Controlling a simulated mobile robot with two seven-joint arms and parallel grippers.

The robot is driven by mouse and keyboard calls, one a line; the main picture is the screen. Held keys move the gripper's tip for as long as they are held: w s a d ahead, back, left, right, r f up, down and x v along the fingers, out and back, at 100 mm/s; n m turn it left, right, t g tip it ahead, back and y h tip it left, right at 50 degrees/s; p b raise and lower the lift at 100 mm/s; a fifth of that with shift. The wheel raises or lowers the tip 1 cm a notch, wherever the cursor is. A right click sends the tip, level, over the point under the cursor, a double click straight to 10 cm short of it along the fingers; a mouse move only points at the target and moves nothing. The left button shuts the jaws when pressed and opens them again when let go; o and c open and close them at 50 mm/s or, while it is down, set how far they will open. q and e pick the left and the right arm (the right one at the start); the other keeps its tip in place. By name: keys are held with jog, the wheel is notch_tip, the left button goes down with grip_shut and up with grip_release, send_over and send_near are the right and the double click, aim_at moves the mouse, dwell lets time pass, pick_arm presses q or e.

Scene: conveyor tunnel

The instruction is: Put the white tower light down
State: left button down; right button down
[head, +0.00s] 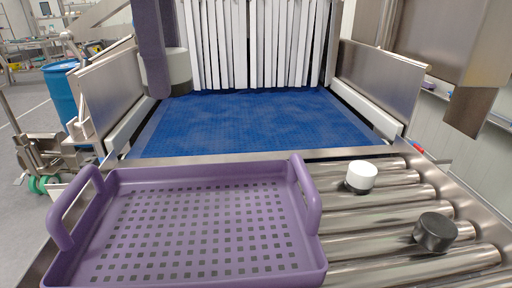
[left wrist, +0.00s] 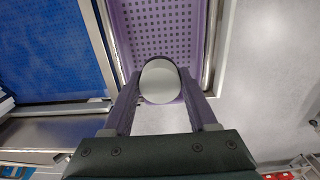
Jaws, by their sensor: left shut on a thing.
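The white tower light (head: 180,66), a short white cylinder with a grey lower band, is in the head view at the upper left, partly hidden by a purple finger. My left gripper (head: 158,84) is shut on it and holds it up in the air. In the left wrist view my left gripper (left wrist: 160,98) has a purple finger on each side of the light's round pale face (left wrist: 160,76). The wrist view shows a purple perforated tray below and beyond the light. My right gripper is not in view.
The empty purple tray (head: 309,206) with raised handles lies on the rollers (head: 350,218). A white cylinder (head: 361,175) and a dark cylinder (head: 435,232) stand right of it. The blue belt (head: 255,120) behind is clear, leading to white strip curtains (head: 260,45) between metal side walls.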

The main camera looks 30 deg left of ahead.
pick_arm(q)
jog(key=b, duration=0.1)
send_over(196, 224)
notch_tip(196, 224, down, 5)
notch_tip(196, 224, down, 9)
jog(key=shift+d+p, duration=0.1)
jog(key=shift+p, duration=0.45)
notch_tip(196, 224, down, 4)
jog(key=shift+f, duration=0.35)
jog(key=shift+f, duration=0.25)
jog(key=shift+c, duration=1)
grip_release()
jog(key=shift+r, duration=0.1)
